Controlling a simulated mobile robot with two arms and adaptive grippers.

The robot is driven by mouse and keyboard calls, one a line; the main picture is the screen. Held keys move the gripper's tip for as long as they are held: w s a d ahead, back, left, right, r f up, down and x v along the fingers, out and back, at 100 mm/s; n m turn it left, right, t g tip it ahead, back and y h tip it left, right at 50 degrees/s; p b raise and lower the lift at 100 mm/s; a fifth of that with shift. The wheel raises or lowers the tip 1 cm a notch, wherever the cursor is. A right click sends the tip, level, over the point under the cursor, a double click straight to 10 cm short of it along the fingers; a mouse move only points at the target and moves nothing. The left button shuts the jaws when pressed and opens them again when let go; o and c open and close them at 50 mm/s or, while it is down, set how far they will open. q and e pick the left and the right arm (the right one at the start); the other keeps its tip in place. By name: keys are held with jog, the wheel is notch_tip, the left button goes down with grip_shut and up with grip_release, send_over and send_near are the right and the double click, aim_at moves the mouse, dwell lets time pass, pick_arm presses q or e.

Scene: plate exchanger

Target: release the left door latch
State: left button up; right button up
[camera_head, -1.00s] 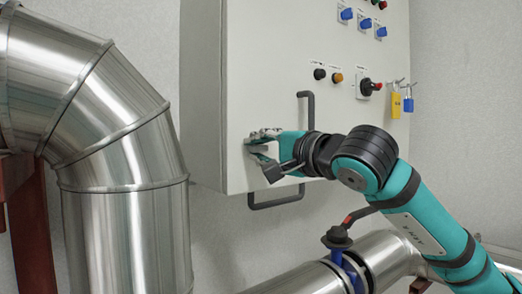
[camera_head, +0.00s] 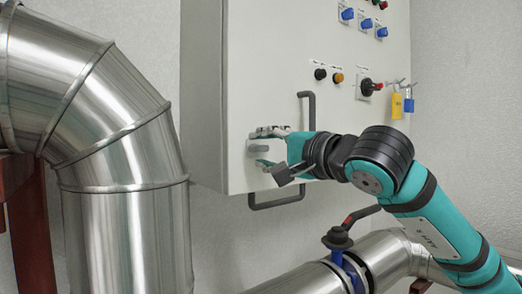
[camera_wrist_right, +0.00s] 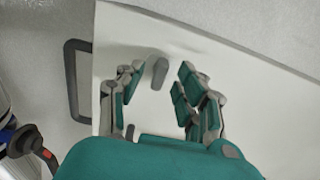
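The left door latch (camera_head: 259,148) is a small grey handle on the left part of the cabinet door (camera_head: 270,80). It lies level in the head view. In the wrist view the latch (camera_wrist_right: 160,73) stands between the two fingers, with a gap on each side. My right gripper (camera_head: 267,147) is open around the latch, its fingers above and below it in the head view. In the wrist view my right gripper (camera_wrist_right: 158,95) shows nothing held. My left gripper is in neither view.
A dark vertical door handle (camera_head: 308,110) is close to my right wrist. A dark bar handle (camera_head: 277,203) sits below the cabinet. A large metal pipe (camera_head: 125,180) stands at left. A valve with a lever (camera_head: 340,238) is below my arm. Padlocks (camera_head: 397,105) hang at right.

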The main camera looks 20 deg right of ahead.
jog(key=v, duration=1)
jog(key=shift+s, duration=0.15)
